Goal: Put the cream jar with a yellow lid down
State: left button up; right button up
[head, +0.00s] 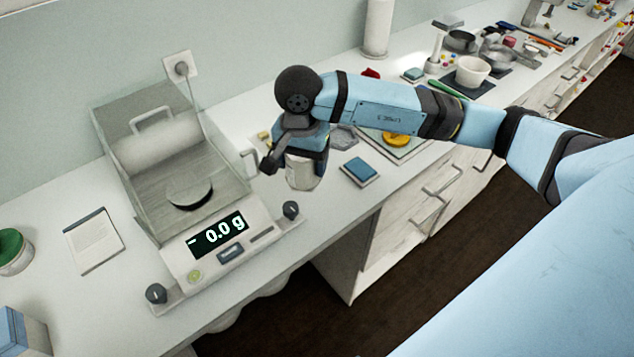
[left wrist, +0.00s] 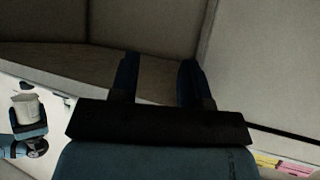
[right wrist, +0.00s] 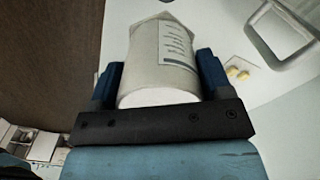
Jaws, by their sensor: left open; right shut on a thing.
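My right gripper (head: 294,165) is shut on a whitish jar (head: 302,174), above the counter just right of the balance. In the right wrist view the jar (right wrist: 163,68) lies between the two blue fingers, and its printed label shows. Its lid is hidden, so I cannot see its colour. I cannot tell whether the jar's bottom touches the counter. My left gripper is outside the head view. In the left wrist view my left gripper (left wrist: 157,80) is open and empty, and the jar (left wrist: 27,107) in my right gripper shows at the left edge.
The balance (head: 178,262) has a dark pan and reads "- 0.0 g". A blue pad (head: 360,172) lies right of the jar. A notepad (head: 93,240) and green-lidded jar (head: 12,248) are at left. The counter's front edge is close. Bare counter (head: 335,205) lies before the pad.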

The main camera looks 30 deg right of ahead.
jog(key=m, duration=0.4)
jog(key=r+m, duration=0.1)
jog(key=shift+w+d+m, duration=0.25)
jog(key=shift+d+m, duration=0.15)
jog(key=m, duration=0.1)
jog(key=r+m, duration=0.1)
jog(key=m, duration=0.1)
jog(key=d+m, duration=0.1)
jog(key=m, duration=0.1)
jog(key=shift+w+r+b, duration=0.1)
jog(key=shift+r+b, duration=0.05)
jog(key=shift+b, duration=0.25)
jog(key=m, duration=0.3)
jog(key=shift+d+r, duration=0.2)
jog(key=shift+r, duration=0.1)
jog(key=m, duration=0.3)
jog(key=r+m, duration=0.1)
jog(key=m, duration=0.1)
jog(key=shift+w+d+b, duration=0.2)
jog(key=shift+d+b, duration=0.1)
jog(key=shift+d, duration=0.05)
notch_tip(320, 180, up, 4)
jog(key=d+m+b, duration=0.1)
jog(key=d+m, duration=0.2)
jog(key=m, duration=1.7)
jog(key=shift+m, duration=0.3)
notch_tip(320, 180, down, 20)
jog(key=shift+w+r, duration=0.15)
jog(key=shift+r, duration=0.05)
